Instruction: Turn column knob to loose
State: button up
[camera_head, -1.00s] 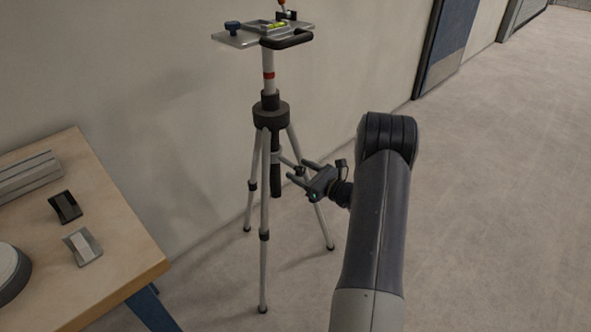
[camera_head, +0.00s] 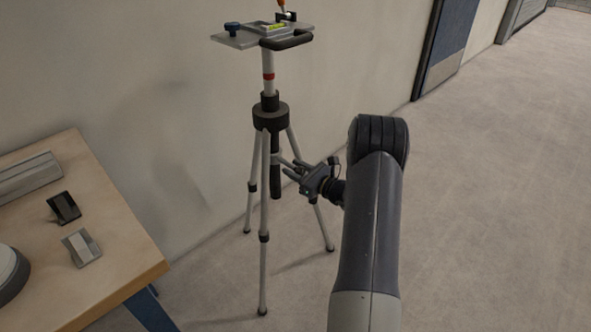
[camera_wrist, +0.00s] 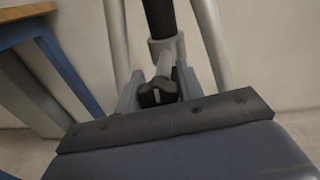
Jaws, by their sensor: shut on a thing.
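The tripod (camera_head: 264,195) stands upright near the wall, with a dark collar (camera_head: 270,117) and a grey column marked by a red band. In the wrist view, a black knob (camera_wrist: 158,94) with a pale mark on its face sits on a short grey stem from the clamp around the dark column tube (camera_wrist: 161,18). My gripper (camera_wrist: 160,90) is shut on the knob, one finger on each side of it. In the head view my gripper (camera_head: 300,172) is beside the column's lower part, between the legs; the knob is hard to make out there.
A tilting plate (camera_head: 240,39) with a green level, blue knob and black handle tops the tripod. A wooden table (camera_head: 125,235) with several parts stands at left; its blue frame (camera_wrist: 60,65) shows in the wrist view. The floor at right is clear.

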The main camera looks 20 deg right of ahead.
jog(key=shift+c, duration=0.6)
jog(key=shift+f+n+b, duration=0.15)
jog(key=shift+n+b, duration=0.15)
jog(key=shift+b, duration=0.35)
jog(key=shift+n, duration=0.3)
jog(key=o, duration=1)
jog(key=p+v, duration=0.1)
jog(key=v, duration=0.9)
jog(key=shift+s+d, duration=0.2)
jog(key=shift+s, duration=0.15)
